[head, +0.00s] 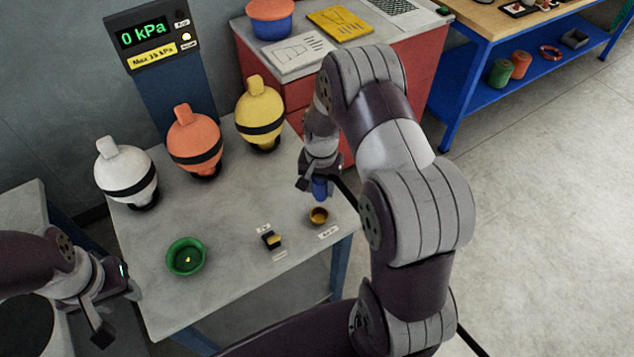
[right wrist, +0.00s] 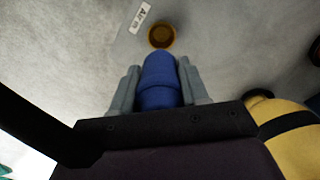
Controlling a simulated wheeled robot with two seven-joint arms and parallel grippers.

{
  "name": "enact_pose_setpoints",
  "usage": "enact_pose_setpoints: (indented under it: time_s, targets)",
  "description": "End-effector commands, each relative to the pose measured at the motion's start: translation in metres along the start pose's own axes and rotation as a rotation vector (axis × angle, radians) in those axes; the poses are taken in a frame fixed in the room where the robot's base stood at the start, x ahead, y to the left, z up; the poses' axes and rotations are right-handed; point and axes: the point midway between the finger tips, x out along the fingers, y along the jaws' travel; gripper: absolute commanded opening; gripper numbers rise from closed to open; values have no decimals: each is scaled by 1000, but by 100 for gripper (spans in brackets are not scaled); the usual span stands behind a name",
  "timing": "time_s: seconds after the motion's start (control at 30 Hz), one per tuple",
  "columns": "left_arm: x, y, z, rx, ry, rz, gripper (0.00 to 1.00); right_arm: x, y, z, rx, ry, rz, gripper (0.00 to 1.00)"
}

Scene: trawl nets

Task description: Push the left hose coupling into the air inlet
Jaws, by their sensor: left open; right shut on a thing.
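My right gripper (head: 320,184) is shut on a blue, round-ended hose coupling (head: 320,189). In the right wrist view the coupling (right wrist: 160,82) sits between the two grey fingers (right wrist: 158,92). The air inlet is a small brass-coloured ring (head: 319,215) near the right edge of the grey table. It also shows in the right wrist view (right wrist: 162,36), just beyond the coupling's tip, beside a label reading "Air in". The coupling looks apart from the ring; the exact gap is hard to tell. My left gripper (head: 118,310) is open and empty at the table's left front edge.
White (head: 127,172), orange (head: 194,142) and yellow (head: 260,113) floats stand along the back of the grey table (head: 220,215). The gauge display (head: 145,33) reads 0 kPa.

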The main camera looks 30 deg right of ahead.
Motion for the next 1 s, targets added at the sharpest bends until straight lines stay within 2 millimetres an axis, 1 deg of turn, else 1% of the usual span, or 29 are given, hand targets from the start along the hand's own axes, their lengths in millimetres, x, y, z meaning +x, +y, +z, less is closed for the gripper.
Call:
enact_pose_setpoints:
  time_s: [0.17, 0.27, 0.6, 0.8, 1.0]
  targets:
    - [8, 0, 1, -1, 0, 0, 43, 9, 0, 0, 6, 1, -1, 0]
    - [16, 0, 2, 0, 0, 0, 43, 19, 0, 0, 5, 1, -1, 0]
    - [52, 0, 6, 0, 0, 0, 43, 60, -1, -1, 3, 2, -1, 0]
    - [64, 0, 8, 0, 0, 0, 43, 80, -1, -1, 3, 1, -1, 0]
    - [66, 0, 8, 0, 0, 0, 43, 84, -1, -1, 3, 2, -1, 0]
